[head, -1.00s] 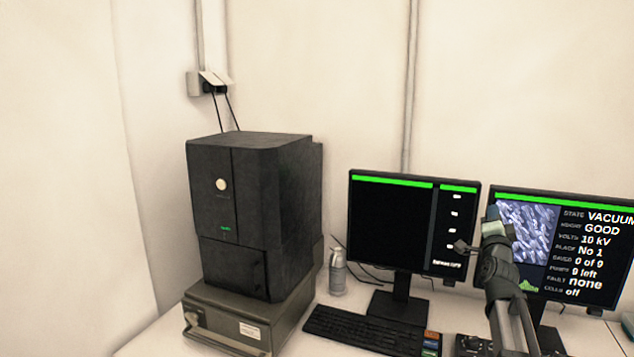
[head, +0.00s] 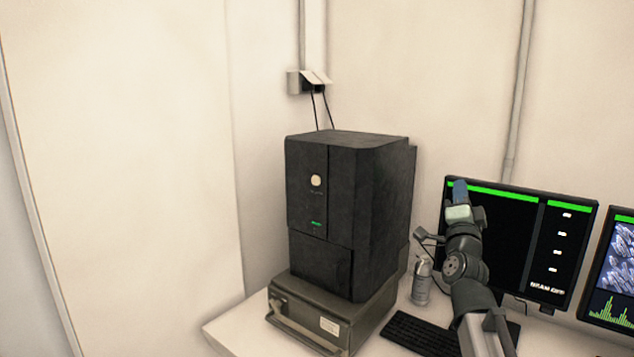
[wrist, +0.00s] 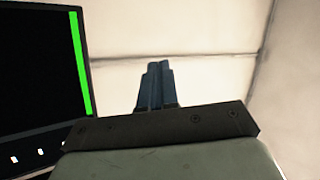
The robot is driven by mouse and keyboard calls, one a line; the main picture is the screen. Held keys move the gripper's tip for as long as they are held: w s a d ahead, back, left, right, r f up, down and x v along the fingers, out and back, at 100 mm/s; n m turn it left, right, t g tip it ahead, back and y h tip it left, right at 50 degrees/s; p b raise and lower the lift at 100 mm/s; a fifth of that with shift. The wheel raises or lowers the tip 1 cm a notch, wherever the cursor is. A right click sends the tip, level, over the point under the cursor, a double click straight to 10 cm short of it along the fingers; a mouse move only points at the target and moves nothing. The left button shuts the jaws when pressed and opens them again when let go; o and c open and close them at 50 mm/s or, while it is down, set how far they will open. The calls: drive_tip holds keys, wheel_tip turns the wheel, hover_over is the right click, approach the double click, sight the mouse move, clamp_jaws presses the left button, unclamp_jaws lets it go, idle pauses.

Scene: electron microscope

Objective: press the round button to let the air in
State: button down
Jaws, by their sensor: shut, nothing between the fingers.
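The round button (head: 316,180) is a pale disc on the upper front of the black microscope cabinet (head: 382,190). A small green light shows below it. My gripper (head: 460,186) is raised to the right of the cabinet, in front of the left monitor, well apart from the button. In the wrist view my gripper's two blue fingers (wrist: 154,84) are together with nothing between them. The button is not in the wrist view.
The cabinet stands on a grey box (head: 305,318) on a white table (head: 228,328). A spray bottle (head: 421,282), a keyboard (head: 420,336) and the left monitor (head: 495,240) are to the right. A second monitor (head: 618,270) is at the right edge. Open floor space cannot be seen.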

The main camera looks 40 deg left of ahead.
sight(316, 180)
drive_tip(key=s+a+r+n+g+y, duration=0.15)
drive_tip(key=s+a+r+y, duration=0.25)
drive_tip(key=s+a, duration=0.95)
drive_tip(key=s+a+r+n+g+y, duration=0.1)
drive_tip(key=s+a+r+g+y, duration=0.2)
drive_tip(key=s+a, duration=1)
drive_tip(key=w+a+f+m+t+h, duration=0.2)
drive_tip(key=w+a+f, duration=0.4)
drive_tip(key=a+f, duration=0.3)
drive_tip(key=shift+f+m, duration=0.55)
drive_tip(key=shift+m, duration=0.1)
drive_tip(key=shift+a, duration=0.1)
drive_tip(key=w, duration=0.8)
drive_tip(key=shift+w, duration=0.35)
